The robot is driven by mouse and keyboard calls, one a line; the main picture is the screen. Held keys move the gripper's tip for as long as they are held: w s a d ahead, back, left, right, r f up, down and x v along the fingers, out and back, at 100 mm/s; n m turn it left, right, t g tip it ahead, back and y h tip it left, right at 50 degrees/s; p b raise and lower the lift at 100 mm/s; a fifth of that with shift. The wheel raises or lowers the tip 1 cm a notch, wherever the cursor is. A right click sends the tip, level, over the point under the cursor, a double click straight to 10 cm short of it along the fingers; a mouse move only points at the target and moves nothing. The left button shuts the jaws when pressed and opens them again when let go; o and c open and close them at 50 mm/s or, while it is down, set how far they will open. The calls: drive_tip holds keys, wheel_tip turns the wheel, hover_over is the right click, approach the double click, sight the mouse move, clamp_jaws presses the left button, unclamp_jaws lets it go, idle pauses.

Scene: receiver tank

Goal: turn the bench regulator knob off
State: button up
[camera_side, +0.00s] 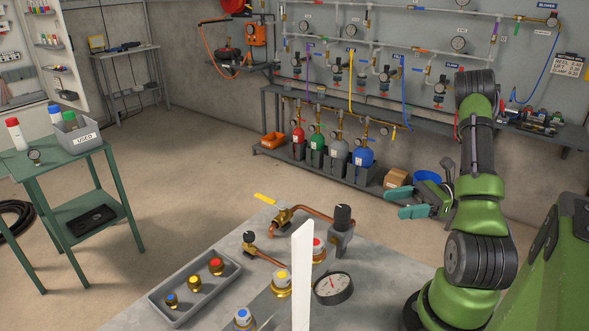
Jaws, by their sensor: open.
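A large black knob (343,215) stands upright on a grey regulator body (341,243) near the back right of the grey bench (225,265). It appears to be the bench regulator knob; its setting mark cannot be read. A copper pipe runs to it from a brass valve with a yellow lever (265,199). A smaller black knob (249,237) sits on a brass fitting further left. My gripper (400,202) is open and empty, its teal fingers apart, in the air to the right of the black knob and not touching it.
A white upright panel (302,275) stands in front of the regulator. A round gauge (332,287) and several colour-capped brass fittings (282,283) are beside it. A grey tray (178,316) holds more fittings at the left. The air between knob and gripper looks clear.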

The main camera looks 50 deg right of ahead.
sight(335, 215)
drive_tip(key=shift+n, duration=0.3)
drive_tip(key=x, duration=1.7)
drive_tip(key=c, duration=1)
drive_tip(key=shift+o, duration=0.2)
drive_tip(key=shift+s+a+n+g+y, duration=0.1)
drive_tip(key=shift+s+n+g+y, duration=0.05)
drive_tip(key=shift+n+g+y, duration=0.75)
